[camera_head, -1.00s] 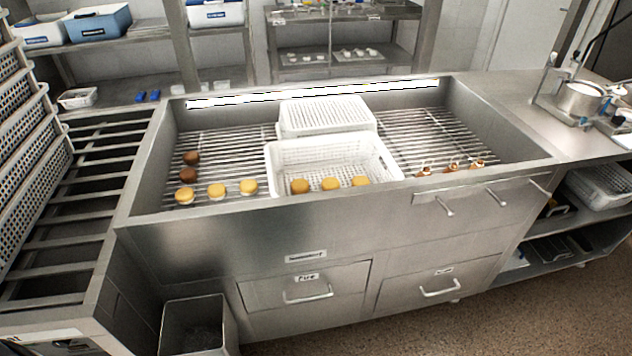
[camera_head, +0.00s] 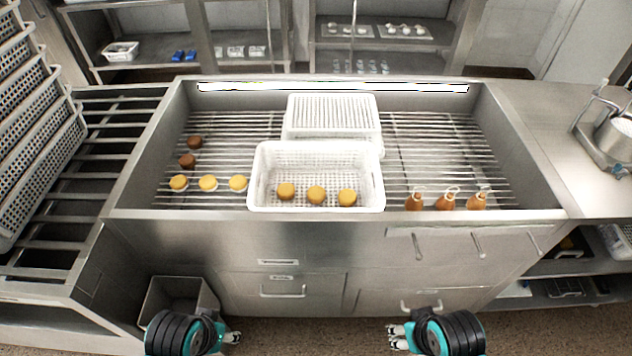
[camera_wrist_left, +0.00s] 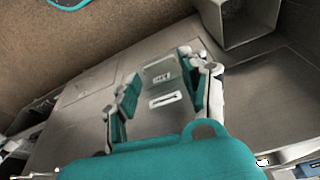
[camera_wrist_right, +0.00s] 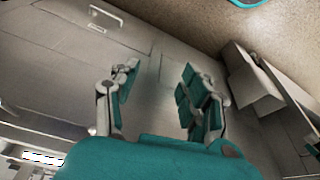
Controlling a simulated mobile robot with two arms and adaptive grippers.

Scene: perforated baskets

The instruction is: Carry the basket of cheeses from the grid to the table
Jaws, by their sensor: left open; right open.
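The white perforated basket (camera_head: 262,190) stands on the metal grid (camera_head: 215,150) inside the steel basin. Three round yellow cheeses (camera_head: 316,194) lie in its front part. My left gripper (camera_head: 236,338) is open and empty, low in front of the counter, left of the basket. My right gripper (camera_head: 392,336) is open and empty at the same height, to the right. Both are well apart from the basket. The left wrist view shows open fingers (camera_wrist_left: 160,95) facing drawer fronts. The right wrist view also shows spread, empty fingers (camera_wrist_right: 158,90).
Another white basket (camera_head: 332,105) stands behind. Yellow cheeses (camera_head: 207,183) and two brown ones (camera_head: 188,160) lie on the grid at left; several brown tied pieces (camera_head: 446,202) at right. Stacked baskets (camera_head: 40,170) stand left. A pot (camera_head: 612,135) stands on the right counter (camera_head: 560,115). A bin (camera_head: 178,298) stands below.

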